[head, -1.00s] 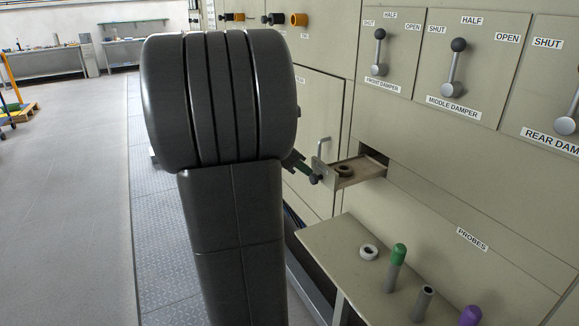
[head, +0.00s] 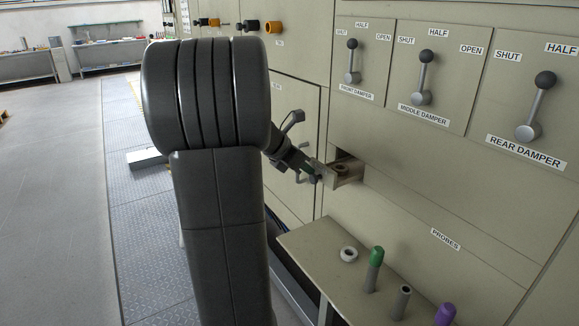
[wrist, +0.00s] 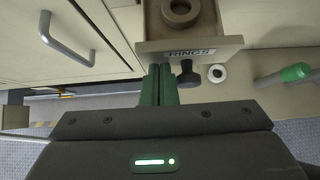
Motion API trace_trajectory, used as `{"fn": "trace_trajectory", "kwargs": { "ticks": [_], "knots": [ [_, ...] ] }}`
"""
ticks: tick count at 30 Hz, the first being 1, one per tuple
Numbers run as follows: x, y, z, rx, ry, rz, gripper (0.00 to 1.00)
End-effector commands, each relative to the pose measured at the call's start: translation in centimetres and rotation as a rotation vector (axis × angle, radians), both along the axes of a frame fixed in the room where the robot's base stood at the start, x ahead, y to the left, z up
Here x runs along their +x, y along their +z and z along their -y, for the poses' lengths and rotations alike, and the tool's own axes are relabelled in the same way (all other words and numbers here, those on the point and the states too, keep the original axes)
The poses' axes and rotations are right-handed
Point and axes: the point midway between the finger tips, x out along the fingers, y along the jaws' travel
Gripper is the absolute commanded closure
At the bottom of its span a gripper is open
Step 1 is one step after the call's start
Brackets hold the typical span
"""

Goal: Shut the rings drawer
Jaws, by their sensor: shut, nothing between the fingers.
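The rings drawer (head: 349,178) sticks part way out of the beige furnace front, and a dark ring (head: 341,168) lies in it. In the wrist view the drawer front (wrist: 150,49) carries the label RINGS and a dark round knob (wrist: 188,75). A ring (wrist: 180,12) shows inside the drawer there. My gripper (wrist: 160,68) is shut and empty. Its green fingertips are at the drawer front, just left of the knob, and seem to touch it. In the head view my gripper (head: 312,171) is at the outer end of the drawer, partly hidden.
Below the drawer is a shelf (head: 303,250) with a pale ring (head: 348,254), a green-topped probe (head: 375,268), a grey tube (head: 401,300) and a purple-topped probe (head: 445,314). A bar handle (wrist: 66,38) is on the door to the left. Damper levers (head: 424,75) are above.

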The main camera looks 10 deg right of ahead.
Motion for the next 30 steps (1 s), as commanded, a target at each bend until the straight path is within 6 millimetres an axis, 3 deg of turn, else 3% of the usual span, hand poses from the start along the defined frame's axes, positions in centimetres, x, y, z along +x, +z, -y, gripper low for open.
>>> {"fn": "trace_trajectory", "kwargs": {
  "ticks": [3, 12, 19, 30],
  "knots": [
    [0.9, 0.4, 2.8, -0.001, -0.005, -0.002, 1.0],
    [2.8, 0.3, 7.7, 0.0, -0.001, 0.0, 1.0],
    [3.4, 0.1, 9.3, 0.0, 0.0, 0.002, 1.0],
    [3.6, 0.2, 9.7, -0.004, 0.001, 0.004, 1.0]
  ]
}}
